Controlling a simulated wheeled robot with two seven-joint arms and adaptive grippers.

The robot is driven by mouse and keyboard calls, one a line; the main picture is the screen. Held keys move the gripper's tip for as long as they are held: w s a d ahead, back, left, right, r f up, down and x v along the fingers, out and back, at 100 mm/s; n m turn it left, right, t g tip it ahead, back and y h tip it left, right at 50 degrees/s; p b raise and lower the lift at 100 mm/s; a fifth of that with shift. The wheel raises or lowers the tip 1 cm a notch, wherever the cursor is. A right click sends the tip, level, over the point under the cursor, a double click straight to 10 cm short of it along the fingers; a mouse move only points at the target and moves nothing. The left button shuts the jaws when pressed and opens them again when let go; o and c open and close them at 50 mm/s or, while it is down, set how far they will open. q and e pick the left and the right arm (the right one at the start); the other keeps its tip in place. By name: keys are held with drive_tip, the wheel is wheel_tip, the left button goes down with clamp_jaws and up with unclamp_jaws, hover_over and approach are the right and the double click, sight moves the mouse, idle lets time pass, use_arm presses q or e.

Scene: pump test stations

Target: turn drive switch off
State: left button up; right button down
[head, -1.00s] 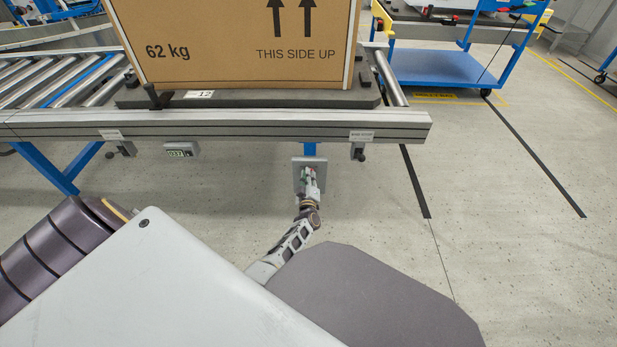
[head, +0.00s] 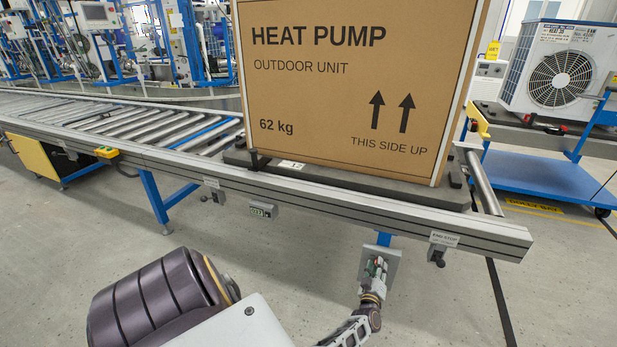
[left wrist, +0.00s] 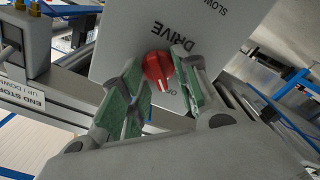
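The drive switch is a red round knob (left wrist: 158,66) on a grey panel (left wrist: 125,38) marked DRIVE, seen in the left wrist view. A pale mark on the knob points toward the bottom of that picture, near a small, partly hidden label. My left gripper (left wrist: 158,60) is open, with its green-padded fingers on either side of the knob. I cannot tell whether they touch it. In the head view my left gripper (head: 375,268) is in front of the grey switch box (head: 392,262) below the conveyor rail, and it hides the knob. My right gripper is not in view.
A large heat pump carton (head: 350,85) stands on a dark pallet (head: 430,190) on the roller conveyor (head: 160,127). A blue cart (head: 545,180) stands at right. The floor below is open.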

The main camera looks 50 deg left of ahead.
use_arm(q)
drive_tip(key=shift+m, duration=0.4)
